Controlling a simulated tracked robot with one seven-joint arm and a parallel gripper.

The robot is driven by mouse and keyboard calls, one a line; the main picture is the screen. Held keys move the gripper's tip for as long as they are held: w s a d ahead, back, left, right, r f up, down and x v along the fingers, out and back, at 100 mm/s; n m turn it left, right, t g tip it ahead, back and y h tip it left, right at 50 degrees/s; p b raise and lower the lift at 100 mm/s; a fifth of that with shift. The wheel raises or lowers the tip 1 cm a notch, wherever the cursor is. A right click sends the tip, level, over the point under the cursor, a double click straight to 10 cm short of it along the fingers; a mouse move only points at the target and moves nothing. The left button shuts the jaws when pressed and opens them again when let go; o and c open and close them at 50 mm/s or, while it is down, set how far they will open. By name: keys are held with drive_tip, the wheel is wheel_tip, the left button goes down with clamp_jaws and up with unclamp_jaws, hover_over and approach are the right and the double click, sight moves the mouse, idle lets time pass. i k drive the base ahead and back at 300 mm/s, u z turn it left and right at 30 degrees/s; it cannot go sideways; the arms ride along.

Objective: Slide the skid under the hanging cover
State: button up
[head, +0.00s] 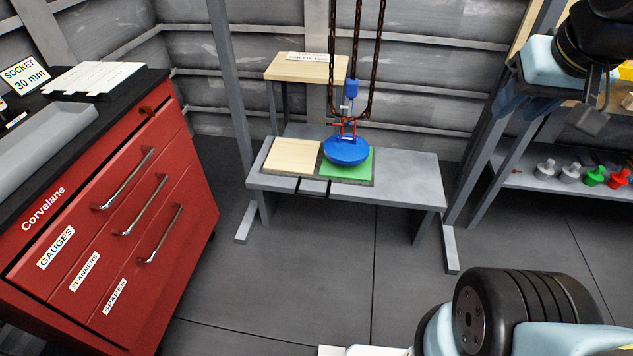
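The blue round cover (346,151) hangs from a rusty chain hoist through a red shackle-like fitting. It appears over the green pad (357,165); I cannot tell whether there is a gap beneath it. The skid (318,184) looks like a dark-edged flat tray on the low grey bench, with a pale wooden pad (290,157) on its left and the green pad on its right. A dark handle-like bar shows at its front edge. My gripper (586,112) seems to be at the upper right, well away from the bench; its fingers are unclear.
A red drawer cabinet (120,215) stands at left with a grey tray (45,105) on top. A small wooden stand (305,67) is behind the bench (405,180). Grey uprights flank the bench. A right shelf (530,180) holds several coloured knobbed pieces. Floor in front is clear.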

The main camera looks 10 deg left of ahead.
sight(295, 158)
drive_tip(key=z, duration=0.05)
drive_tip(key=i, duration=0.95)
drive_tip(key=u, duration=0.1)
